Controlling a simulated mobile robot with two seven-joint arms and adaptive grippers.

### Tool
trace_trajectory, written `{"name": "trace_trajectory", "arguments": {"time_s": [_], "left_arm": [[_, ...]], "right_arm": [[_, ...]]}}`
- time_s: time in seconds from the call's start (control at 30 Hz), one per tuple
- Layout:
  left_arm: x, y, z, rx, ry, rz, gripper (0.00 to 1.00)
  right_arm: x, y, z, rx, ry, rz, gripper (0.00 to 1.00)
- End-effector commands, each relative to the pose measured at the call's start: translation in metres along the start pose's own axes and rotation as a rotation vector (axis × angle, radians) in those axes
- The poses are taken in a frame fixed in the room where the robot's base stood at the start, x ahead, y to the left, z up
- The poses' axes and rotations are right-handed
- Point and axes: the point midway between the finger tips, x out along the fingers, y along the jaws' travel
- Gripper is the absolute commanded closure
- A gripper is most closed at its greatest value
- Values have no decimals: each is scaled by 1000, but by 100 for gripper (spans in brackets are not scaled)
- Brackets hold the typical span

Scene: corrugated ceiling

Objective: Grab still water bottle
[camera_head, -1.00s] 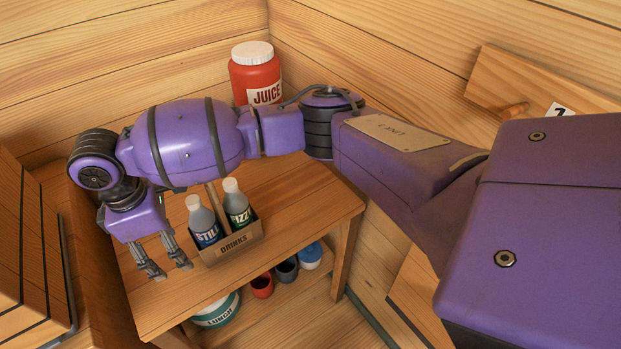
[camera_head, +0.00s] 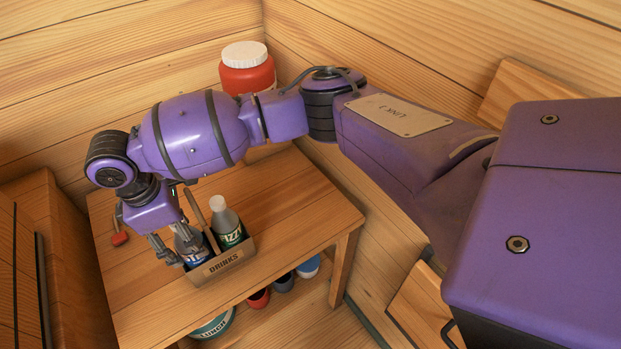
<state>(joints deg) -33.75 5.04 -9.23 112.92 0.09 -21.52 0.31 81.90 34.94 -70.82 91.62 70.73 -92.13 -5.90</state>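The still water bottle (camera_head: 194,260) stands in the left side of the drinks caddy (camera_head: 226,263) on the wooden table. Its blue label shows low down; its cap and upper part are hidden by my gripper. The fizzy bottle (camera_head: 228,229), with a white cap and green label, stands beside it, right of the caddy's upright handle. My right gripper (camera_head: 178,246), on the arm coming in from the right, is at the still bottle with its fingers apart. One finger overlaps the bottle in the picture; I cannot tell whether they touch. My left gripper is out of view.
A red juice jar (camera_head: 246,74) with a white lid stands behind the arm. A small red-ended object (camera_head: 120,238) lies at the table's left. Cups (camera_head: 284,282) and a lunch tub (camera_head: 214,327) are on the lower shelf. The tabletop (camera_head: 300,206) right of the caddy is clear.

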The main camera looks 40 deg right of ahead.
Motion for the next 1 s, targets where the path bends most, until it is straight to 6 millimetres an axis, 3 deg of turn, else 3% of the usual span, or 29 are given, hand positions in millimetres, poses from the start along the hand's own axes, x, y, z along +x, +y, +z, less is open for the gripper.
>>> {"name": "trace_trajectory", "arguments": {"time_s": [0.03,0.13,0.43,0.9,1.0], "left_arm": [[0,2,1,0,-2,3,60],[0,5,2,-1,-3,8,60],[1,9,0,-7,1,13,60],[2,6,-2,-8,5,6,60],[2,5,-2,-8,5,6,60]], "right_arm": [[14,-3,2,2,-4,-10,35],[25,-3,2,3,-4,-10,35],[30,-3,2,3,-2,-10,35],[28,-2,1,2,-2,-7,97],[26,-2,1,2,0,-5,100]]}}
